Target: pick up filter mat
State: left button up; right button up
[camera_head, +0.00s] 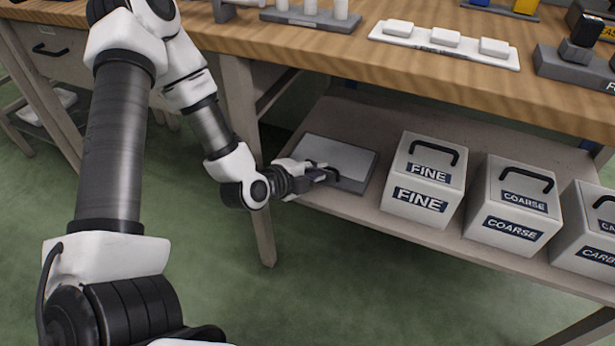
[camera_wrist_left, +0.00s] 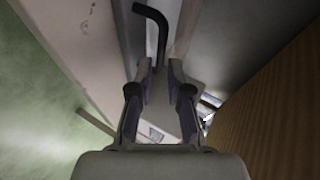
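I cannot make out a filter mat for certain. A flat grey slab or tray with a lighter top panel (camera_head: 350,158) lies on the lower shelf. Right of it stand white lidded boxes with black handles: one marked FINE (camera_head: 408,178), one marked COARSE (camera_head: 490,215), and a third cut off by the picture edge (camera_head: 578,240). My left gripper (camera_head: 328,173) is over the near edge of the grey slab, left of the FINE box.
The wooden bench top (camera_head: 335,48) overhangs the shelf (camera_head: 395,228) above my gripper. A bench leg (camera_head: 250,150) stands close beside my left forearm. A white tray with several white blocks (camera_head: 375,36) is on the bench. The green floor in front is clear.

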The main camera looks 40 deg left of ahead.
aim_at(327, 168)
pick_arm(q)
jog(key=b+x, duration=0.1)
jog(key=x, duration=0.3)
jog(key=shift+w+f+b, duration=0.15)
jog(key=shift+f+b, duration=0.05)
jog(key=shift+b, duration=0.15)
jog(key=shift+r, duration=0.1)
grip_shut()
